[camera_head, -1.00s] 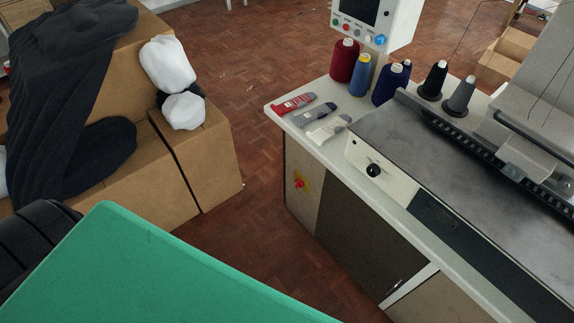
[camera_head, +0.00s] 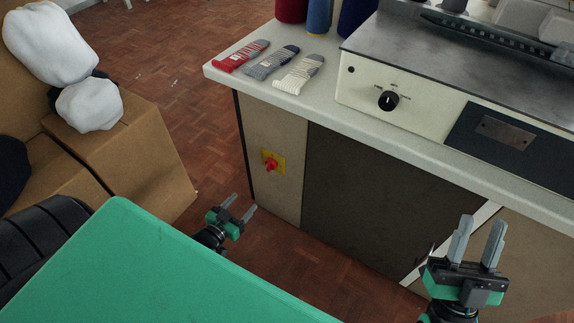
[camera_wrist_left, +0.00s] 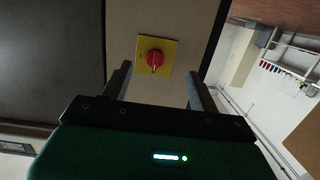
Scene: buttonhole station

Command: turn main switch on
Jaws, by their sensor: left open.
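The main switch (camera_head: 271,164) is a red rotary knob on a yellow plate, set on the beige side panel of the machine cabinet. It also shows in the left wrist view (camera_wrist_left: 155,58), ahead of and between the fingers. My left gripper (camera_head: 241,208) is open and empty, below and to the left of the switch and apart from it in the head view. Its two fingers also show in the left wrist view (camera_wrist_left: 157,86). My right gripper (camera_head: 478,242) is open and empty, in front of the cabinet at the lower right.
The worktop (camera_head: 232,77) overhangs the panel and carries several folded knit pieces and thread cones. A control box with a black knob (camera_head: 388,101) sits on it. Cardboard boxes (camera_head: 135,165) with white bundles stand at left. Bare wooden floor lies between boxes and cabinet.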

